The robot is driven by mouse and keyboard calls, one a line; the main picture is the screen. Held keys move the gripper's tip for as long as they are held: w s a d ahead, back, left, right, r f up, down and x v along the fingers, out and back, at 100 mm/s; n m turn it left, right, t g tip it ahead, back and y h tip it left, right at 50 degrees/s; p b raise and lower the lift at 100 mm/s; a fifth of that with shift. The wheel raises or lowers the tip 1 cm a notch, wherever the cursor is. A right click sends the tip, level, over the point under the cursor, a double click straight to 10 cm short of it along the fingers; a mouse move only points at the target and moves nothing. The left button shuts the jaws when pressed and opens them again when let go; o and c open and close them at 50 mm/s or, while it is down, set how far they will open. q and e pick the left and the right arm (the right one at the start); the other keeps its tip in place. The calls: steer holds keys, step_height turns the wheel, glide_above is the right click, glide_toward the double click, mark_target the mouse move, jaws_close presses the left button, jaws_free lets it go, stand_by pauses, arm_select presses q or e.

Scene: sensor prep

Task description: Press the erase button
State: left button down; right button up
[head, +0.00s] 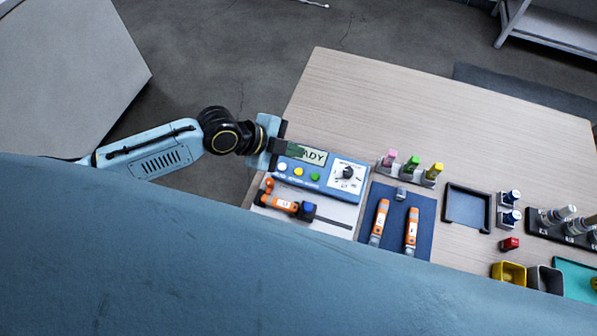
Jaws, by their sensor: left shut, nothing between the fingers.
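A blue device (325,190) with a display, a black dial (348,172) and a row of buttons sits at the table's left end. The buttons are a white one (282,167), a yellow one (298,171) and a green one (315,177). Their labels are too small to read, so I cannot tell which is erase. The display (317,156) ends in "ADY"; its left part is hidden by my left gripper (296,149). That gripper is shut and empty, over the device's upper left part, just above the buttons in the picture. My right gripper is not in view.
An orange tool (280,203) lies on a white sheet below the device. Two orange pens (380,220) lie on a blue mat (396,209). A rack (406,170) with pink, green and yellow pieces stands right of the device. The table's far middle (440,120) is clear.

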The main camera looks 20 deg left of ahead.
arm_select(q)
steer(key=b, duration=0.4)
glide_above(298, 172)
steer(key=a, duration=0.1)
step_height(298, 172, down, 6)
steer(key=shift+s+r, duration=0.15)
steer(key=shift+r, duration=0.1)
steer(key=shift+f+b, duration=0.35)
steer(key=shift+f, duration=0.15)
stand_by(0.8)
steer(key=shift+f, duration=0.1)
steer(key=shift+f+b, duration=0.3)
steer(key=shift+f+b, duration=0.35)
steer(key=shift+f, duration=0.05)
stand_by(0.6)
stand_by(0.3)
steer(key=shift+r+p, duration=0.75)
steer(key=shift+r, duration=0.05)
